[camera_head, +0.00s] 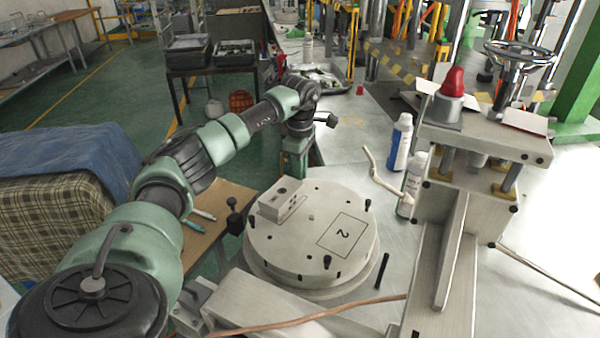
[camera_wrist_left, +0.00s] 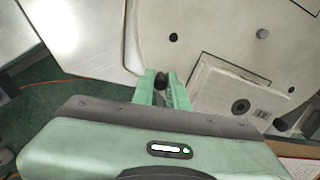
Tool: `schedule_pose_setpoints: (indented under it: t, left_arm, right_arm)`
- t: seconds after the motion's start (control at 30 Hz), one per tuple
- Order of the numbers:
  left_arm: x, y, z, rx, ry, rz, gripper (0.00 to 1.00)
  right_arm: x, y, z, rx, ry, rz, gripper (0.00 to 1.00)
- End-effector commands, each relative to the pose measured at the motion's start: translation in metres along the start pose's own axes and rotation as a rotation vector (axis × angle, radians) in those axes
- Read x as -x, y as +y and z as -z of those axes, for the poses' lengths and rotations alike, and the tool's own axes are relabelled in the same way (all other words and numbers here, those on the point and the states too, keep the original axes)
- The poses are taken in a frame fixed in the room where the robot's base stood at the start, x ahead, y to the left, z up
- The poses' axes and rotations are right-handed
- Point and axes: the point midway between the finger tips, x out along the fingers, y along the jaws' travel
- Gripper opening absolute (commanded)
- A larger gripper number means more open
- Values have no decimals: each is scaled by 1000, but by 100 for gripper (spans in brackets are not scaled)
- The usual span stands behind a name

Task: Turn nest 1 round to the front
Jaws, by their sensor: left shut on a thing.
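A round pale turntable (camera_head: 300,245) lies flat on the metal bench. A black outline marked 2 (camera_head: 343,236) is on its right part, and a light grey block (camera_head: 283,201) stands on its back left part. No marking 1 is readable. My left gripper (camera_head: 296,172) reaches down at the turntable's far edge; its fingertips are hard to see in the head view. In the left wrist view the gripper (camera_wrist_left: 162,92) is shut on a black peg (camera_wrist_left: 162,79) at the turntable's rim, beside the block (camera_wrist_left: 235,100). My right gripper is out of view.
Black pegs (camera_head: 327,261) stand around the turntable's rim. A press (camera_head: 455,215) with a handwheel (camera_head: 519,53) rises at the right. A blue-labelled bottle (camera_head: 399,142) and a white bottle (camera_head: 412,185) stand beside it. A brown hose (camera_head: 310,316) crosses in front.

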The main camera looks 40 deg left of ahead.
Motion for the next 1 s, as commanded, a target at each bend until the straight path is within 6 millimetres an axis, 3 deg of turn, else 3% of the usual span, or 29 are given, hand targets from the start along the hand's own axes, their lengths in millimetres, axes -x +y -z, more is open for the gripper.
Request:
schedule_pose_setpoints:
  t: [0.23,0.47,0.5,0.57,0.87,1.0]
  left_arm:
    - [0,-12,15,1,1,3,0]
    - [0,-11,14,-1,-1,2,0]
    - [0,-11,14,-1,-1,2,23]
    - [0,-11,14,-1,-1,1,36]
    - [0,-11,14,0,-1,0,36]
    - [12,-10,14,0,-2,-3,36]
  right_arm:
    - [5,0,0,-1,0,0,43]
    - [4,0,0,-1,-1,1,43]
    - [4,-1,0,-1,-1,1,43]
    - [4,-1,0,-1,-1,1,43]
    - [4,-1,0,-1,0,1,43]
    - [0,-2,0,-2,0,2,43]
